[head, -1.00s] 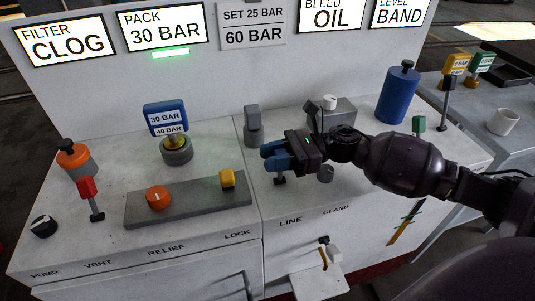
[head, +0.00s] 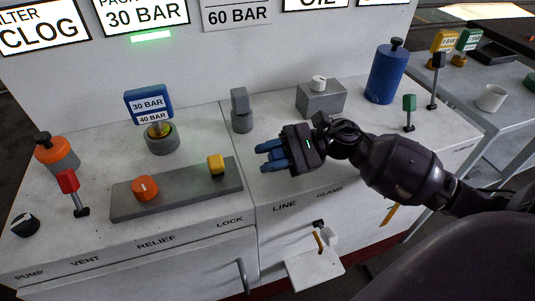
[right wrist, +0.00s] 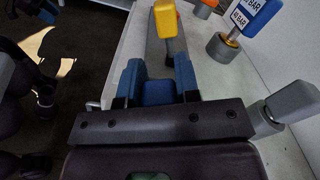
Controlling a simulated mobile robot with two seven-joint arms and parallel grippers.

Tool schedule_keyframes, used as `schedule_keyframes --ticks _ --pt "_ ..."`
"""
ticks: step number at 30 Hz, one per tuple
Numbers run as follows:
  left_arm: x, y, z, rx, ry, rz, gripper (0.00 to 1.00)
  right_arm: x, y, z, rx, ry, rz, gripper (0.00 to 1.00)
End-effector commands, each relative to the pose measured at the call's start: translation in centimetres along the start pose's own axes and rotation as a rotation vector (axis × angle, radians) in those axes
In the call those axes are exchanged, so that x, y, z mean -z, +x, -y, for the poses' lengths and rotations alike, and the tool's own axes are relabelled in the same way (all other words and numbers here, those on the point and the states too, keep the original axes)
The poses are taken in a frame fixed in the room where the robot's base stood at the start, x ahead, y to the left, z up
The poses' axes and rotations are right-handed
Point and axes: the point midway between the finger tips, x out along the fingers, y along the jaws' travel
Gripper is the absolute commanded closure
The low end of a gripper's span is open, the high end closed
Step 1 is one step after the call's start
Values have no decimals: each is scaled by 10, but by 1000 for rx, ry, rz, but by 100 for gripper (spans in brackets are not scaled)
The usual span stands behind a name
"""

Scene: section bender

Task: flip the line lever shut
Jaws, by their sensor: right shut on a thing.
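My right gripper (head: 270,156) is low over the bench top, behind the LINE label, its blue fingers pointing left. In the right wrist view the fingers (right wrist: 157,85) are shut on a blue block between them, which I take to be the head of the line lever (right wrist: 158,93). The lever's stem and foot are hidden behind the gripper in the head view, so its exact tilt cannot be told. My left gripper is not in view.
The yellow LOCK knob (head: 215,163) and orange RELIEF knob (head: 145,187) sit on a grey plate left of the gripper. A grey upright handle (head: 240,108) stands behind it. A grey box (head: 321,98), blue cylinder (head: 386,72) and green lever (head: 409,104) are to the right.

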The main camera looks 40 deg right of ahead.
Motion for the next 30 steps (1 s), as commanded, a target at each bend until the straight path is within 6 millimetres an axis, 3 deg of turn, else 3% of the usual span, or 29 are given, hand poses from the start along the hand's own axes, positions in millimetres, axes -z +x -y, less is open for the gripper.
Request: schedule_keyframes --ticks 8,9,14,23,30 --pt "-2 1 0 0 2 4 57 0 0 -1 -4 -8 -1 100" --pt "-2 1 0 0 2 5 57 0 0 -1 -4 -8 -1 69" --pt "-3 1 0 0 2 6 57 0 0 -1 -3 -6 -1 45" --pt "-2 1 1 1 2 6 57 -1 0 0 -2 -5 -1 45" --pt "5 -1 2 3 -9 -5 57 -28 0 14 -3 -14 1 45"
